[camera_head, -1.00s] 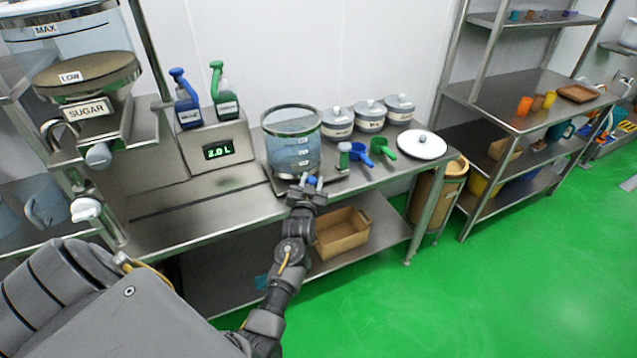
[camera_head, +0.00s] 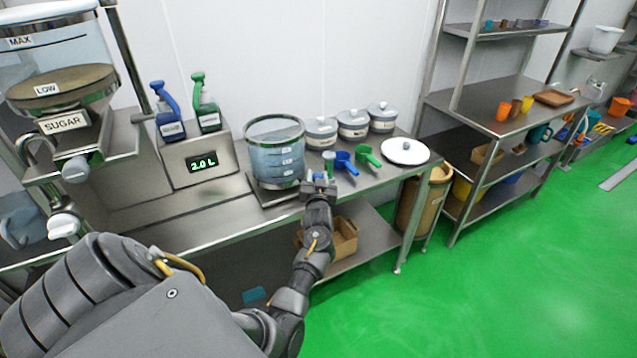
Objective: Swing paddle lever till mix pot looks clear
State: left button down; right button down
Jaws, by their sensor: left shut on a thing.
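The mix pot (camera_head: 274,158) is a clear, marked vessel on a steel plate at the counter's front. It holds pale blue-grey liquid; it is too small to tell whether anything is undissolved. My left gripper (camera_head: 319,180) is at the pot's lower right, near the counter edge. It is shut on the paddle lever, whose grip is mostly hidden by the fingers. My right gripper is not in view.
A display (camera_head: 203,164) reads 2.0 L left of the pot. Close behind my gripper are a small green-topped jar (camera_head: 328,163), a blue scoop (camera_head: 345,161) and a green scoop (camera_head: 368,156). A white lid (camera_head: 405,151) lies further right.

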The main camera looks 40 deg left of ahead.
pick_arm(q)
jog(key=shift+w, duration=0.1)
dwell(0.3)
jog(key=c, duration=1)
grip_release()
jog(key=shift+a, duration=0.1)
jog(key=b+v, duration=0.1)
jog(key=v, duration=1)
jog(key=shift+w+b, duration=0.1)
jog(key=shift+b, duration=0.25)
